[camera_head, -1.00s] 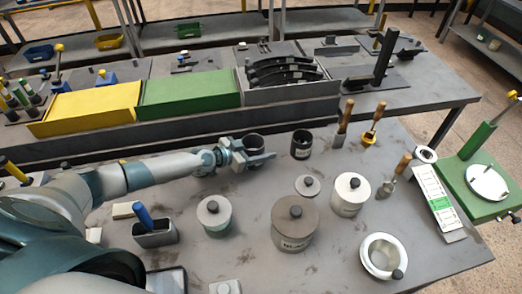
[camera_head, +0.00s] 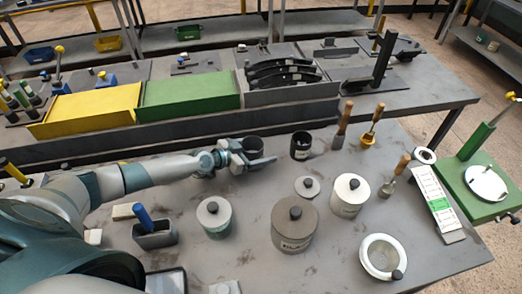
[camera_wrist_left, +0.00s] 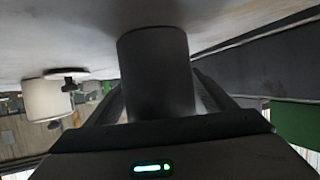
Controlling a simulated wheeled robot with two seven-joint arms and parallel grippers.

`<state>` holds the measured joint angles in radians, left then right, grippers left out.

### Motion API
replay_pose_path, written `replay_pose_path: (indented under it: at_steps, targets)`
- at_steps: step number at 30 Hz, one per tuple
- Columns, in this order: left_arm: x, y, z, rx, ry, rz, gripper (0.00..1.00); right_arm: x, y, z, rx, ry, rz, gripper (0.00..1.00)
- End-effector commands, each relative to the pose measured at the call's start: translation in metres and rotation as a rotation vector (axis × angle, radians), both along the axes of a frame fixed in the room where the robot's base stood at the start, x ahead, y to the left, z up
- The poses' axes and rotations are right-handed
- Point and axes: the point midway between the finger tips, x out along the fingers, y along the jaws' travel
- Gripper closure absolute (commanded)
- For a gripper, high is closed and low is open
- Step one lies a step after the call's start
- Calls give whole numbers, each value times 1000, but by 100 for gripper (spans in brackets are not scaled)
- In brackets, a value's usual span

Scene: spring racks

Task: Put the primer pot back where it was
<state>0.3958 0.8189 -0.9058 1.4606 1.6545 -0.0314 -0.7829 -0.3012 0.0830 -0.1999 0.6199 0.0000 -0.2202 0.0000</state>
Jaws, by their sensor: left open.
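A dark, open-topped pot (camera_head: 252,146) stands on the grey bench near the back edge. My left gripper (camera_head: 250,158) is open, with its fingers on either side of this pot. In the left wrist view the dark pot (camera_wrist_left: 157,75) stands between the spread fingers, and the picture is upside down. A second dark pot (camera_head: 300,146) with a pale label stands just to the right. The labels are too small to read, so I cannot tell by name which is the primer pot. My right gripper is not in view.
Lidded pots stand in front: a pale one (camera_head: 214,217), a large grey-brown one (camera_head: 294,228) and a white one (camera_head: 349,195). Brushes (camera_head: 371,127) stand at the right. A raised shelf with a green bin (camera_head: 190,92) lies behind.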

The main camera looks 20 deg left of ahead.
Motion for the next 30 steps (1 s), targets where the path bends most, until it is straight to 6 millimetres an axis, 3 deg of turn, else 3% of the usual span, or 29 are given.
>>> replay_pose_path:
  at_steps: [18, 30]
  targets:
    - [-78, 46, 36, 3, 2, 1, 24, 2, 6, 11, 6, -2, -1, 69]
    - [-93, 54, 44, 0, 0, 0, 24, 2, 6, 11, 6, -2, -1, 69]
